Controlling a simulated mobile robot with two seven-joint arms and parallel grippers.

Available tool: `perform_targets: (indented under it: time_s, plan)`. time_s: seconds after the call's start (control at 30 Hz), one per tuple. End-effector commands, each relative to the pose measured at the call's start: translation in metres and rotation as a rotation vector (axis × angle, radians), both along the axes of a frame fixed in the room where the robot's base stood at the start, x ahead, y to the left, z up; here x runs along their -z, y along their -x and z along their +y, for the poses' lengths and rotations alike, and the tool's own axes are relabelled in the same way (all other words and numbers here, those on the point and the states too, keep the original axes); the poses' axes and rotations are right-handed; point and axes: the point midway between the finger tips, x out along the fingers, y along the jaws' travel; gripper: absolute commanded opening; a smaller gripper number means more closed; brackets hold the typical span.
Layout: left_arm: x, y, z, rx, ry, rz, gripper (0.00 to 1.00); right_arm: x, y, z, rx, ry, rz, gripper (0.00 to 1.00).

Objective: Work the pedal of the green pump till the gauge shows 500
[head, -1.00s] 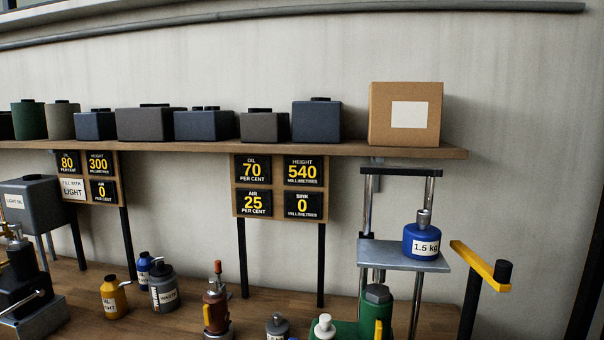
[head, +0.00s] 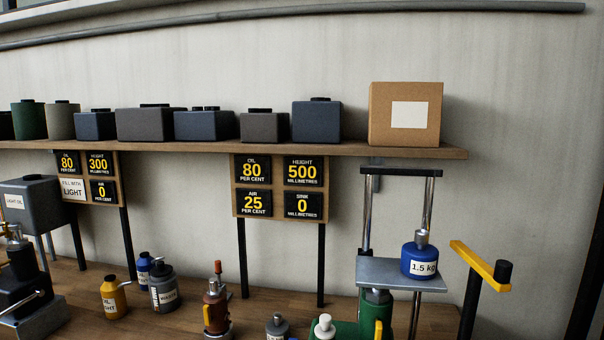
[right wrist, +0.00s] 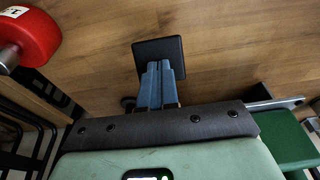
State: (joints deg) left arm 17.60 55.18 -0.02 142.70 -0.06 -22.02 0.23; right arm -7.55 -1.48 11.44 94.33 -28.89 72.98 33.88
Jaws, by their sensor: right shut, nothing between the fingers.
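The green pump (head: 375,299) stands at the bottom right in the head view, its lower part cut off. Its platform (head: 398,275) carries a blue 1.5 kg weight (head: 419,259). The gauge board (head: 279,188) reads height 500 millimetres, oil 80, air 25, sink 0. In the right wrist view my right gripper (right wrist: 157,66) is shut and empty, its fingertips over a black square pad (right wrist: 157,48), which looks like a pedal. I cannot tell whether they touch. A green base (right wrist: 284,142) is at right. My left gripper is out of view.
A red weight (right wrist: 30,35) is at upper left in the wrist view. A yellow-black lever (head: 480,266) stands right of the pump. Yellow (head: 114,298) and grey (head: 163,289) cans and a brown pump (head: 216,308) stand left. A cardboard box (head: 405,114) sits on the shelf.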

Motion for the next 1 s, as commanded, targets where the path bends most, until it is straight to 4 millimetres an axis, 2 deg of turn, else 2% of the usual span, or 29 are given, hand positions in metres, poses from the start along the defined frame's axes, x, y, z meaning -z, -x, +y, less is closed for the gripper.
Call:
perform_targets:
  time_s: [0.03, 0.53, 0.63, 0.73, 0.8, 1.0]
  plan:
    - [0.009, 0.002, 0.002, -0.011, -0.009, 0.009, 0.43, 0.008, 0.002, 0.0, 0.0, 0.002, 0.02, 0.0]
    - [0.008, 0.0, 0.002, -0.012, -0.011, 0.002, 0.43, 0.008, 0.002, 0.0, 0.0, 0.002, 0.02, 0.0]
    - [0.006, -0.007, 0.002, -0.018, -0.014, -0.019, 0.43, 0.008, 0.002, 0.0, 0.0, 0.002, 0.02, 0.0]
    - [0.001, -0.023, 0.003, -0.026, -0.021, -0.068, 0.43, 0.007, 0.002, 0.0, 0.0, 0.002, 0.02, 0.0]
    - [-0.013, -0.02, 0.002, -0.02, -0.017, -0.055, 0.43, -0.01, 0.005, 0.0, 0.0, 0.002, 0.017, 0.0]
    - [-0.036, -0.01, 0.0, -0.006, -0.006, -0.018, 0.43, -0.045, 0.01, 0.002, 0.001, 0.002, 0.01, 0.0]
